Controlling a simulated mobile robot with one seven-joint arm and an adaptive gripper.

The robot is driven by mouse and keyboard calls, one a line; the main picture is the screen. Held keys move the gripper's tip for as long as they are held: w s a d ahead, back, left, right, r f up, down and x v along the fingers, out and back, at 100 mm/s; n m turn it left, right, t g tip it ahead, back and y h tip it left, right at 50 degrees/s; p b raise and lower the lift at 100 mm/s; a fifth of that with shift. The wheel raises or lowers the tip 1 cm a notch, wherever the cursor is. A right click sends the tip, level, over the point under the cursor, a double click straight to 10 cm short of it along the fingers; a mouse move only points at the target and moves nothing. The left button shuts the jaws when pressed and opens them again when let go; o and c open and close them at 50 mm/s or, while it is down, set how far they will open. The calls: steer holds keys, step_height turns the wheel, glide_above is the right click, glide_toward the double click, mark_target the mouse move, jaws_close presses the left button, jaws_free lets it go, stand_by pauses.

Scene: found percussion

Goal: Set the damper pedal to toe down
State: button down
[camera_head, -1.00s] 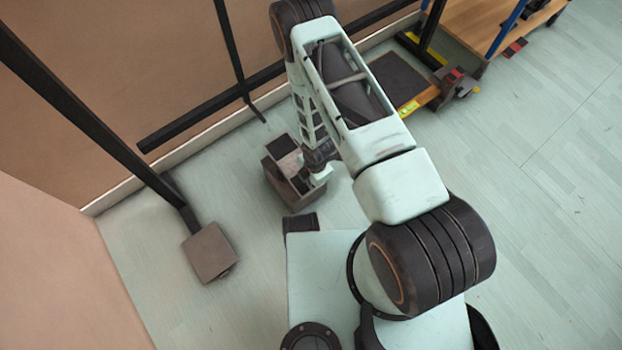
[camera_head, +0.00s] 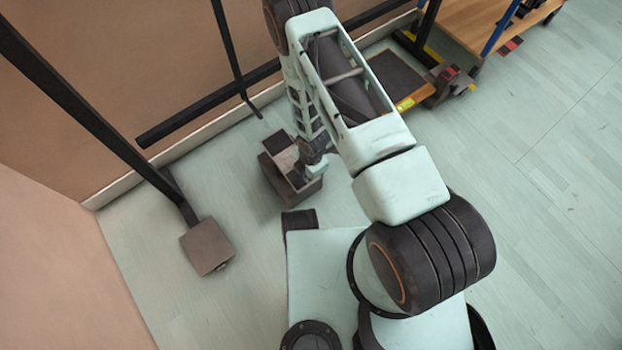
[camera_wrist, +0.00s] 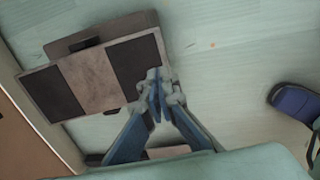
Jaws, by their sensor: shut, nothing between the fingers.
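The damper pedal (camera_head: 272,166) stands on the floor by the wall, a brown-grey base with a plate on top. In the wrist view the plate (camera_wrist: 95,80) is a long board with a dark pad at each end and a bare worn middle. Its tilt is hard to judge. My gripper (camera_wrist: 158,84) is shut and empty, its blue-grey fingers at the edge of the plate's right-hand dark pad. I cannot tell whether they touch it. In the head view my gripper (camera_head: 311,170) is over the pedal's right side, and my arm hides part of the pedal.
A dark post with a square brown-grey foot (camera_head: 207,246) stands at the left. A low platform with a dark mat (camera_head: 397,77) and a wooden table (camera_head: 477,22) are at the upper right. The floor at the right is clear.

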step_height(320, 180, up, 10)
steer(key=s+d+p, duration=0.1)
steer(key=p, duration=0.2)
steer(key=shift+s, duration=0.25)
